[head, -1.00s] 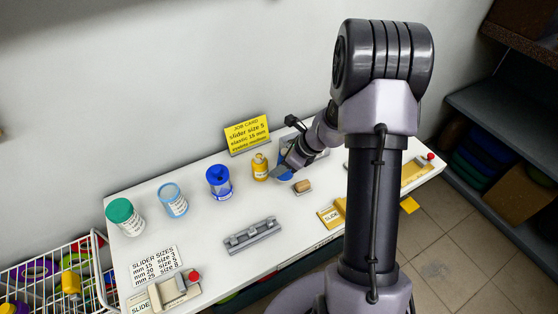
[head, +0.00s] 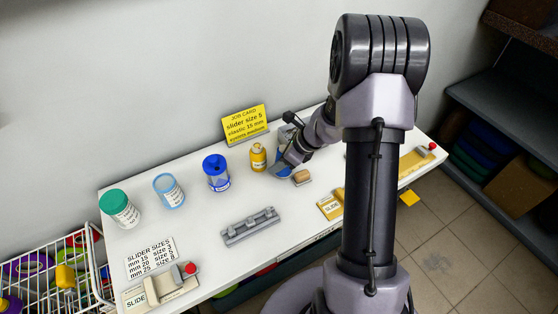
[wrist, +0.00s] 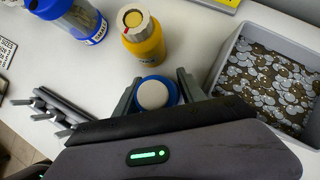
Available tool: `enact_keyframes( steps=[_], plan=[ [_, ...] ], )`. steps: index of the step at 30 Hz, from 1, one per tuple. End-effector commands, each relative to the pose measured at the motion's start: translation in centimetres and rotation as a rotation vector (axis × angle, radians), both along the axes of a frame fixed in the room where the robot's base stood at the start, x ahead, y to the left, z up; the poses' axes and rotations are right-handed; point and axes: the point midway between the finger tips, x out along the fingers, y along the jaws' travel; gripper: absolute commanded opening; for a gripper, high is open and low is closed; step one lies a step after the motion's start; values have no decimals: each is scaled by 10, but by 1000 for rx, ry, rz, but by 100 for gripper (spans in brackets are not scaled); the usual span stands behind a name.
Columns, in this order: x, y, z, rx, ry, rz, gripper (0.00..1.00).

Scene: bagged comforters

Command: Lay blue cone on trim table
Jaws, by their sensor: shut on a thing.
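The blue cone (wrist: 153,88), with a round white top, is between the two fingers of my gripper (wrist: 155,95) in the wrist view. The gripper is shut on it.
A yellow bottle (wrist: 143,38) and a blue-lidded jar (head: 216,172) stand close by. A grey tray of metal pieces (wrist: 265,75) is right of the gripper. Table between rack and jars is clear.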

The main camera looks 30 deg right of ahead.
Motion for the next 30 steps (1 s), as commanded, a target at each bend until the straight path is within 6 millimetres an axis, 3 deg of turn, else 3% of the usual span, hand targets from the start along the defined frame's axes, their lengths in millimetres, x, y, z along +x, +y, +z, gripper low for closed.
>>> enact_keyframes(
  steps=[13,14,17,23,27,30],
  plan=[
    [0,0,-7,0,0,0,1],
    [0,0,-7,0,0,0,51],
    [0,0,-7,0,0,0,70],
    [0,0,-7,0,0,0,72],
    [0,0,-7,0,0,0,99],
    [0,0,-7,0,0,0,100]
  ],
)
